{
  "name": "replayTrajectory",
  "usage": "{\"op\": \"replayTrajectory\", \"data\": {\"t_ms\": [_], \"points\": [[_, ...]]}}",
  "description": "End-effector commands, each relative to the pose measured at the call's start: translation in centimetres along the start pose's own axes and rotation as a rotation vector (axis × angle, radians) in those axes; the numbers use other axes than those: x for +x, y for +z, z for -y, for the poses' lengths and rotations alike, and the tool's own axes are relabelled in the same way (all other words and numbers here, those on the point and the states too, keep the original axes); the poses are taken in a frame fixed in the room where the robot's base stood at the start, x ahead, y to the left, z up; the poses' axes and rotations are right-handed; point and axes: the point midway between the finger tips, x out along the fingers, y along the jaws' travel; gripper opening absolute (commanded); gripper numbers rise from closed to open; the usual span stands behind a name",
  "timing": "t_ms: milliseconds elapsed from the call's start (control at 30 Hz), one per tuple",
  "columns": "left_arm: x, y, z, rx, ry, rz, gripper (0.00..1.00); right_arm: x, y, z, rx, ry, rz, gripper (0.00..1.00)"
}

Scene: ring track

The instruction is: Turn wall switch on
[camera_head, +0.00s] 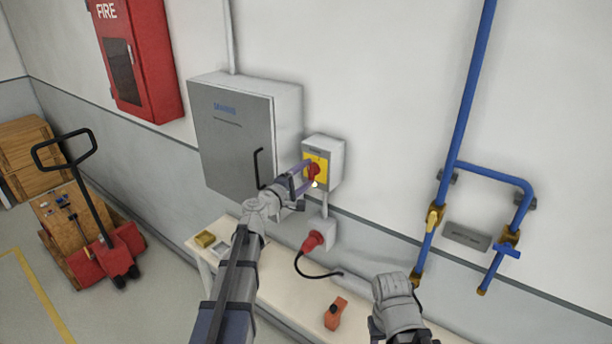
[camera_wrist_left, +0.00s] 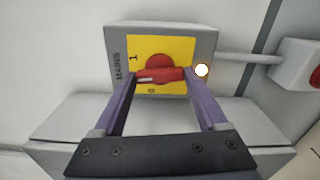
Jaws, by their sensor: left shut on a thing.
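The wall switch is a grey box (camera_head: 336,150) with a yellow plate and a red handle (camera_head: 313,171). A "1" and a "0" are marked on the plate. My left gripper (camera_head: 304,176) is shut on the handle. A small lamp beside the plate (camera_wrist_left: 201,70) glows bright. My right gripper (camera_head: 405,338) is at the bottom edge, partly cut off; its fingers cannot be judged.
A grey cabinet (camera_head: 235,135) with a black handle is left of the switch. Below are a red plug (camera_head: 312,242) with a black cable and a pale bench (camera_head: 283,291) bearing an orange item (camera_head: 335,314). Blue pipes (camera_head: 459,130) run at right; a pallet truck (camera_head: 105,253) stands at left.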

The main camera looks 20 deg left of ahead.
Motion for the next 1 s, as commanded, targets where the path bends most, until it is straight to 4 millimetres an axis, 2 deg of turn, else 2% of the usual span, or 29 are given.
{"op": "replayTrajectory", "data": {"t_ms": [300, 867, 900, 1000], "points": [[-0.08, 0.08, 0.09, 0.121, -0.002, 0.001, 0.19, 0.04, 0.00, 0.00, 0.000, 0.000, 0.000, 0.50], [-0.09, 0.11, 0.12, 0.151, -0.003, 0.002, 0.19, 0.05, 0.00, 0.01, 0.000, 0.000, 0.000, 0.50], [-0.09, 0.11, 0.12, 0.151, -0.003, 0.002, 0.76, 0.05, 0.00, 0.01, 0.000, 0.000, 0.000, 0.50], [-0.09, 0.10, 0.11, 0.150, -0.002, 0.002, 0.87, 0.05, 0.00, 0.00, 0.000, 0.000, 0.000, 0.50]]}}
